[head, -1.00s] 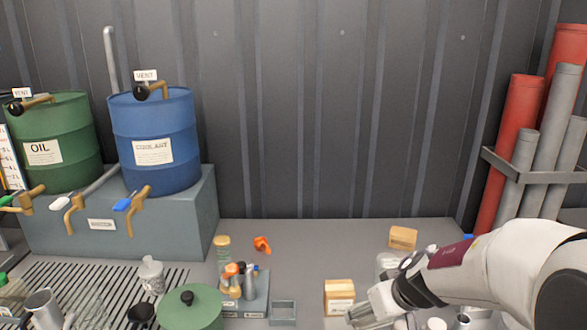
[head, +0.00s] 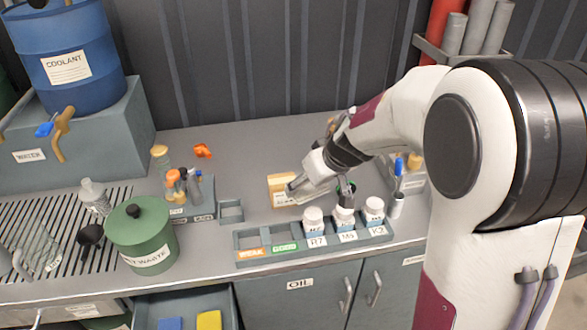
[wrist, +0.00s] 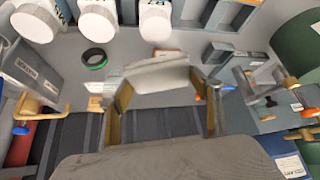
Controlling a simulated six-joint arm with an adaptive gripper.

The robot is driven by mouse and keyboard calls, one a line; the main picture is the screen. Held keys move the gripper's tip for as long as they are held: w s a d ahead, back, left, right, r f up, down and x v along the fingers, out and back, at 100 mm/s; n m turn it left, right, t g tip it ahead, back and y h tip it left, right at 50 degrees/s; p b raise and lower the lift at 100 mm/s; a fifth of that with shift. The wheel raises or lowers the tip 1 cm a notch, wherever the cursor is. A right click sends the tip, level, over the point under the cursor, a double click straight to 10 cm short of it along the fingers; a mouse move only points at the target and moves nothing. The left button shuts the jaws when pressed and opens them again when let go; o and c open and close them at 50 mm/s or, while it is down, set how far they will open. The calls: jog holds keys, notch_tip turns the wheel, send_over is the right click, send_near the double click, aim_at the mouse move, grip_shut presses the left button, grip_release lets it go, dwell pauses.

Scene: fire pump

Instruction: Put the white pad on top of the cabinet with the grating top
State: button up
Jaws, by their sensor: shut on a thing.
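My gripper (wrist: 163,90) is shut on the white pad (wrist: 157,76), a pale flat piece held between its two fingertips in the wrist view. In the head view my gripper (head: 300,185) is low over the middle of the bench, beside a wooden block (head: 281,188). The pad is hard to make out there. The slotted grating top (head: 42,212) of the cabinet is at the left in the head view, well apart from my gripper. A green waste bin (head: 142,240) and a clear bottle (head: 95,196) stand on or by it.
A labelled tray (head: 262,255) with several white-capped bottles (head: 313,220) is in front of my gripper. A small rack of bottles (head: 190,208) and an empty square holder (head: 231,211) stand between gripper and bin. An open drawer (head: 185,305) juts out below.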

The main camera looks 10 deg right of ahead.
jog(key=w+f+n, duration=0.1)
jog(key=w+f, duration=0.1)
jog(key=w, duration=2.6)
jog(key=shift+w+a, duration=0.25)
jog(key=shift+w, duration=0.05)
jog(key=shift+f, duration=0.1)
jog(key=shift+f, duration=3.1)
jog(key=shift+f, duration=1.85)
jog(key=shift+f, duration=0.15)
